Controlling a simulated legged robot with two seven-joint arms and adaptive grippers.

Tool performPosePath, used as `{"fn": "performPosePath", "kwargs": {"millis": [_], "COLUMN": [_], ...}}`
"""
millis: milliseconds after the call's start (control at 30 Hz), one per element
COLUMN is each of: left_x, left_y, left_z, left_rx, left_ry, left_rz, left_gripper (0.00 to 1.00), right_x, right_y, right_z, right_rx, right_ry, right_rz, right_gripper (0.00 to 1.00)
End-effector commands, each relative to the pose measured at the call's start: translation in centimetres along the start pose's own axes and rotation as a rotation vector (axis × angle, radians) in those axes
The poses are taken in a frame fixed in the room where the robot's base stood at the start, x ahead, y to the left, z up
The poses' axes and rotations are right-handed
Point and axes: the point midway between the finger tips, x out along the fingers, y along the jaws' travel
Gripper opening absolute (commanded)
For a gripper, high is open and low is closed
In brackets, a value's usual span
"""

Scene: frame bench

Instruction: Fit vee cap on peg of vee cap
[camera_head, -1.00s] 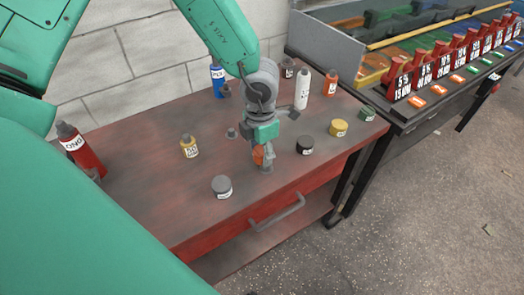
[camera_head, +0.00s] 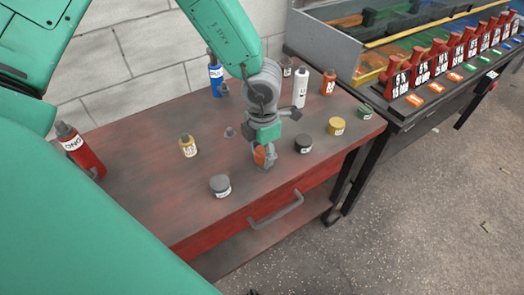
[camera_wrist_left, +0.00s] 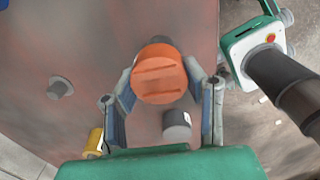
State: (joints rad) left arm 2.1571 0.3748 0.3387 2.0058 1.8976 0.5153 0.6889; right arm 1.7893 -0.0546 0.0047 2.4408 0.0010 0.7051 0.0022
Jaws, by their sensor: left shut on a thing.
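My left gripper (camera_head: 263,162) is shut on the orange vee cap (camera_head: 259,155) and holds it over the front middle of the red workbench (camera_head: 140,190). In the left wrist view, the cap (camera_wrist_left: 159,78) is round with raised ridges on its face and sits between the two fingertips (camera_wrist_left: 162,90). A small grey peg on a round base (camera_head: 229,133) stands on the bench, behind and left of the gripper. It also shows at the left of the left wrist view (camera_wrist_left: 60,88), apart from the cap. My right gripper is not in view.
A grey can (camera_head: 220,186), a yellow bottle (camera_head: 187,146), a black jar (camera_head: 303,145) and a yellow jar (camera_head: 336,127) stand around the gripper. Blue (camera_head: 216,76) and white (camera_head: 301,88) bottles stand at the back. A red bottle (camera_head: 80,150) stands far left.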

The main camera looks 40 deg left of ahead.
Motion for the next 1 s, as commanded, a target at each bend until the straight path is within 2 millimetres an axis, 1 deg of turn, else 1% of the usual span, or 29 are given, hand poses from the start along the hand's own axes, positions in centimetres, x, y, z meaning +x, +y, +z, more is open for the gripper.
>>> {"fn": "performPosePath", "kwargs": {"millis": [367,667,1000], "left_x": [-0.03,-0.10,-0.01], "left_y": [0.01,-0.14,-0.14], "left_z": [0.02,0.11,0.11], "left_rx": [0.000,0.000,0.000], "left_ry": [0.000,-0.001,-0.001], "left_rz": [0.000,0.000,0.000], "left_gripper": [0.04,0.04,0.04], "right_x": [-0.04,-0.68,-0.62], "right_y": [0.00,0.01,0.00], "right_z": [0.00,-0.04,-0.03], "right_rx": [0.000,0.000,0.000], "right_ry": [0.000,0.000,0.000], "right_rz": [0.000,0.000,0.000], "right_gripper": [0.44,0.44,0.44]}}
